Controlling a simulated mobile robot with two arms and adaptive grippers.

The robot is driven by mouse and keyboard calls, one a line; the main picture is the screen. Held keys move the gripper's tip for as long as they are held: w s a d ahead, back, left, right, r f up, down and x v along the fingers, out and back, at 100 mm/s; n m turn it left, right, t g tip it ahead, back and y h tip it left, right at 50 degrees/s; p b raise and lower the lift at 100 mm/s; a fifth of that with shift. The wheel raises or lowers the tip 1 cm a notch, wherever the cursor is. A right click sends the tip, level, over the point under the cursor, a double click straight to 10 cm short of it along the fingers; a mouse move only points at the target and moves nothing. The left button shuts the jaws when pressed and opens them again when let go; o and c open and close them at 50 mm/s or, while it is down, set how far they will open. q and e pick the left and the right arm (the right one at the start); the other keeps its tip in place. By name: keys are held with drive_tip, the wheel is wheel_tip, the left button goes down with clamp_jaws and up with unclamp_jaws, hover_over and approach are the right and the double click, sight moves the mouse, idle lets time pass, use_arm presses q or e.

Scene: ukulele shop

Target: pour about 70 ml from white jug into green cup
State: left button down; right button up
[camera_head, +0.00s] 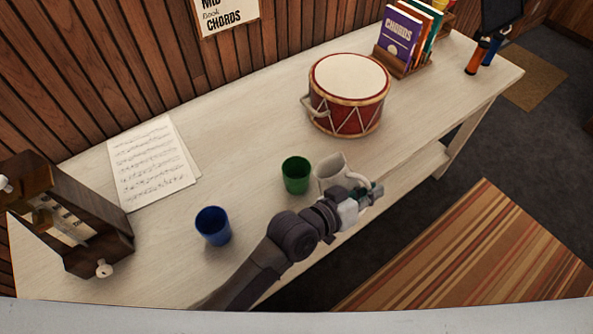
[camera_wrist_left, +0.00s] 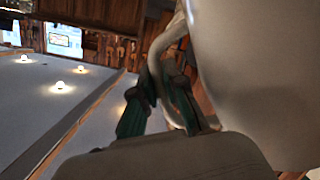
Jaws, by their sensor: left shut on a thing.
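The white jug (camera_head: 331,172) is near the table's front edge, just right of the green cup (camera_head: 296,176). My left gripper (camera_head: 368,193) is on the jug's right side, shut on its handle. In the left wrist view the fingers (camera_wrist_left: 160,100) close around the pale handle, and the jug's body (camera_wrist_left: 265,70) fills the right side. The jug looks roughly upright; I cannot tell whether its base touches the table. The green cup stands upright, and its contents cannot be made out. My right gripper is not in view.
A blue cup (camera_head: 213,226) stands left of the green cup. A red drum (camera_head: 348,97) stands behind the jug. The table's middle is clear.

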sight(360, 176)
use_arm(q)
drive_tip(key=shift+w+a+r+n+h+b, duration=0.15)
drive_tip(key=shift+w+a+n+h+b, duration=0.3)
drive_tip(key=shift+b, duration=0.35)
drive_tip(key=shift+w+a+r+n+h+b, duration=0.2)
drive_tip(key=shift+a+r+n+b, duration=0.15)
drive_tip(key=shift+r, duration=0.2)
drive_tip(key=shift+w+a+r+n+h+b, duration=0.15)
drive_tip(key=shift+a+r+n+b, duration=0.1)
drive_tip(key=shift+r+n+b, duration=0.25)
drive_tip(key=shift+a+r+n, duration=0.25)
drive_tip(key=shift+r+n, duration=0.15)
drive_tip(key=shift+r, duration=0.5)
drive_tip(key=shift+w+a+r+n+h+b, duration=0.3)
drive_tip(key=shift+r+n+h+b, duration=0.2)
drive_tip(key=shift+r+b, duration=0.1)
drive_tip(key=shift+w+a+r+n+t+h+b, duration=0.15)
drive_tip(key=shift+w+a+r+n+h+b, duration=0.1)
drive_tip(key=shift+a+r+n, duration=0.25)
drive_tip(key=shift+w+a+r+n+t+h+b, duration=0.15)
drive_tip(key=shift+w+a+r+n+b, duration=0.1)
drive_tip(key=shift+r+n, duration=0.4)
drive_tip(key=shift+a+r, duration=0.15)
drive_tip(key=shift+r, duration=0.1)
drive_tip(key=shift+w+a+r+n+t, duration=0.3)
drive_tip(key=shift+w+a+n, duration=0.15)
drive_tip(key=shift+a, duration=0.15)
drive_tip(key=shift+w+a+r, duration=0.15)
drive_tip(key=shift+w+a, duration=0.15)
drive_tip(key=shift+a, duration=0.05)
